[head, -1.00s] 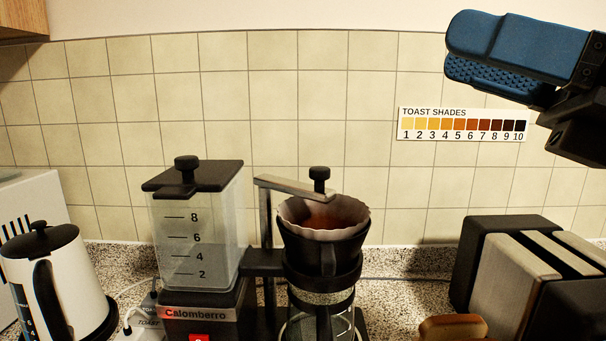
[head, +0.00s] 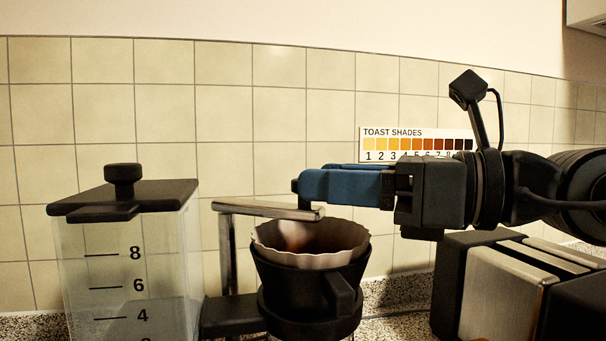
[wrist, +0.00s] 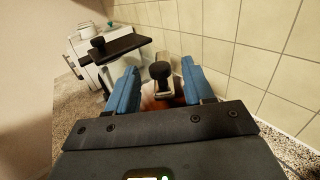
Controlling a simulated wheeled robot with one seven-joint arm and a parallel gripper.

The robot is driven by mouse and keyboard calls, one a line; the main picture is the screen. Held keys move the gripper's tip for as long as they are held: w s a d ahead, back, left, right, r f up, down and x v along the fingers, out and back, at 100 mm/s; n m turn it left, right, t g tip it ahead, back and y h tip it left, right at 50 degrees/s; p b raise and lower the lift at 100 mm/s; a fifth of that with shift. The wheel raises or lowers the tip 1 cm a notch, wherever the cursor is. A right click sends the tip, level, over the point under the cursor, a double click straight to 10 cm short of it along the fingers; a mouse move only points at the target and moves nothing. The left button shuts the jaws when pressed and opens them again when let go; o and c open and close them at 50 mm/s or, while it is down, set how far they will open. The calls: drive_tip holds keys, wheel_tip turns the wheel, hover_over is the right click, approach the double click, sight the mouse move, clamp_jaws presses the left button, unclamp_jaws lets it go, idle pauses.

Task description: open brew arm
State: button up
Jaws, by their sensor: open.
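The coffee maker's brew arm (head: 262,209) is a silver bar on an upright post, reaching over the filter basket (head: 310,277) with its paper filter (head: 312,246). My gripper (head: 306,186) is at the free end of the arm, its blue fingers level and pointing left. In the wrist view my gripper (wrist: 160,80) is open, with the arm's black knob (wrist: 160,71) between the two blue fingers.
The clear water tank (head: 128,255) with its black lid (head: 125,198) stands left of the post. A silver and black toaster (head: 500,290) stands at the right, below my wrist. The tiled wall (head: 230,110) is close behind, with a toast shades chart (head: 375,145).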

drive_tip(key=shift+p+x, duration=0.3)
drive_tip(key=shift+x, duration=1.5)
clamp_jaws()
